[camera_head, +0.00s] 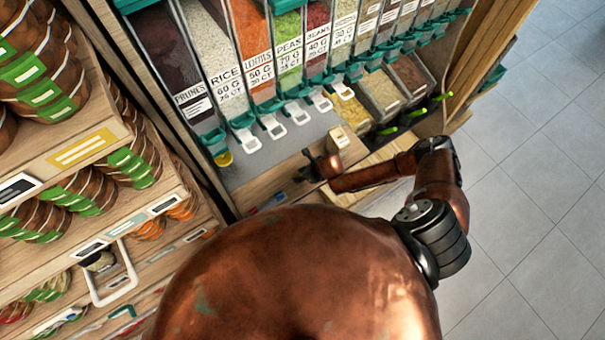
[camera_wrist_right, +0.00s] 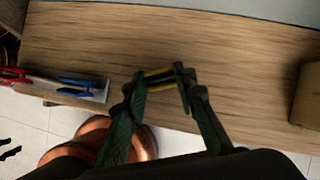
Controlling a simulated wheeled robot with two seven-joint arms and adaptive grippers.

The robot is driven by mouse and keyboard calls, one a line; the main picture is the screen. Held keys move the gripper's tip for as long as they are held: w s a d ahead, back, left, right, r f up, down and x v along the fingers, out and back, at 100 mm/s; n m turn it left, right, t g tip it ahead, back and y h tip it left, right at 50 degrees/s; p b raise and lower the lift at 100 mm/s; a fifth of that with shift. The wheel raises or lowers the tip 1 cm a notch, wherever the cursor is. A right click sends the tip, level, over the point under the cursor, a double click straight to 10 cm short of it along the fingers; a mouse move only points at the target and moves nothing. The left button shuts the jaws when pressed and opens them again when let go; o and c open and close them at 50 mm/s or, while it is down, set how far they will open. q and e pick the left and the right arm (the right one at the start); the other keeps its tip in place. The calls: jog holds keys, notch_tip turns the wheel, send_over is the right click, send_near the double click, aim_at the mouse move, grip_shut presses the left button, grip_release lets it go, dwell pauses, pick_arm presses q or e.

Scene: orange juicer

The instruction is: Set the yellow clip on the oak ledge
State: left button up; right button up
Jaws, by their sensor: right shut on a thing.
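The yellow clip (camera_wrist_right: 158,73) is between the dark fingertips of my right gripper (camera_wrist_right: 160,88), which is shut on it, in the right wrist view. The fingers hide its ends. In the head view my right gripper (camera_head: 308,172) is small and over the oak ledge; I cannot make out the clip there. The oak ledge (camera_wrist_right: 215,45) fills much of the wrist view behind the clip, and it also shows in the head view (camera_head: 258,190). I cannot tell whether the clip touches the wood. My left gripper is not in view.
A tan box (camera_head: 342,146) stands on the ledge beside my right arm. Food dispensers (camera_head: 245,75) rise behind. A red clip (camera_wrist_right: 13,76) and a blue clip (camera_wrist_right: 80,82) are at a strip left of the gripper. Shelves of jars (camera_head: 70,150) stand at left.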

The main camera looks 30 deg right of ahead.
jog(key=shift+f, duration=0.35)
jog(key=shift+f, duration=0.1)
jog(key=o, duration=0.7)
jog(key=shift+o, duration=0.2)
jog(key=v, duration=1.2)
